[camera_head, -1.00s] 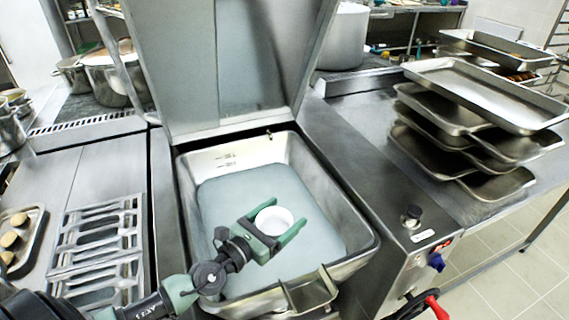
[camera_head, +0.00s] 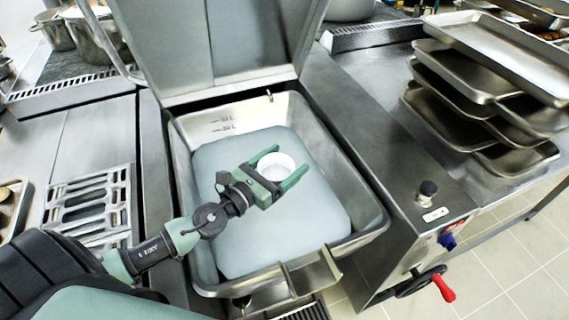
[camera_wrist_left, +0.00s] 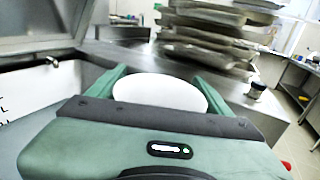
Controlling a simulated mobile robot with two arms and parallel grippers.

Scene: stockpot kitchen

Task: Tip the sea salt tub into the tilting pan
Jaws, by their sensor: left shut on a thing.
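The sea salt tub (camera_head: 277,166) is a small round white tub. My left gripper (camera_head: 282,171) is shut on it, with one green finger on each side. The tub is held over the tilting pan (camera_head: 363,238), a deep steel rectangular pan with pale liquid in it and its lid raised behind. In the left wrist view the tub (camera_wrist_left: 160,91) shows as a white round shape between the two fingers. It looks roughly upright; what is inside it cannot be told. My right gripper is not in view.
The raised lid (camera_head: 205,45) stands behind the pan. A pouring lip (camera_head: 305,280) juts from its front. Stacked trays (camera_head: 490,60) stand on the right counter. A rack (camera_head: 90,205) lies left.

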